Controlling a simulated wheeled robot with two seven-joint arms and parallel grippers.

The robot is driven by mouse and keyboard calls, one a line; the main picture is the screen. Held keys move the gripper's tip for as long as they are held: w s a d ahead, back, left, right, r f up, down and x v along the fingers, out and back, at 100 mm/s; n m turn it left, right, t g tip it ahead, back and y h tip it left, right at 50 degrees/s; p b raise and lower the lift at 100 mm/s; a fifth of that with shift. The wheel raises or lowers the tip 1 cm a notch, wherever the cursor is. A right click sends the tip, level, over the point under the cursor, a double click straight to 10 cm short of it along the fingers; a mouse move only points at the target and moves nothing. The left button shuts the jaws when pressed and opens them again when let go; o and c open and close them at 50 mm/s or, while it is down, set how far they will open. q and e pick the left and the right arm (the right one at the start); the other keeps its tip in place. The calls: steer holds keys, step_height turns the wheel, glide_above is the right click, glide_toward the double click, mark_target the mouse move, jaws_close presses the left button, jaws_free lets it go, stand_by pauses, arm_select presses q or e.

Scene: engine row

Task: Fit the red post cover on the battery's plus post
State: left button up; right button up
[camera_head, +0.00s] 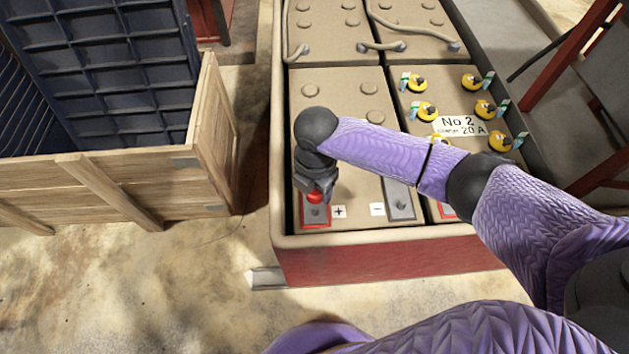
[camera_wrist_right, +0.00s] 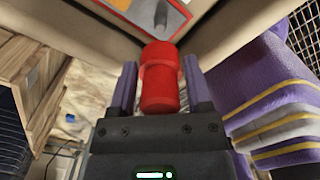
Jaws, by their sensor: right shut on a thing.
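In the head view the cover (camera_head: 315,197) shows just below the right gripper (camera_head: 317,190), at the near left corner of the battery (camera_head: 355,195). The plus post's red-bordered plate (camera_head: 316,215) lies there, beside a "+" label (camera_head: 339,212). In the wrist view the grey post (camera_wrist_right: 161,14) shows beyond the cover's far end, apart from it in the picture. My left gripper is not in view.
The minus plate (camera_head: 400,207) lies to the right of the plus plate. A raised rim and red wall (camera_head: 390,262) bound the battery row's near side. A wooden crate (camera_head: 120,185) stands on the left. Several yellow caps (camera_head: 427,111) sit on the neighbouring battery.

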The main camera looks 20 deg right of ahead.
mark_target(316, 207)
step_height(316, 207, down, 2)
steer(key=shift+b, duration=0.6)
steer(key=shift+f+b, duration=0.75)
steer(key=shift+f, duration=0.65)
steer(key=shift+f+b, duration=0.55)
steer(key=shift+f, duration=0.85)
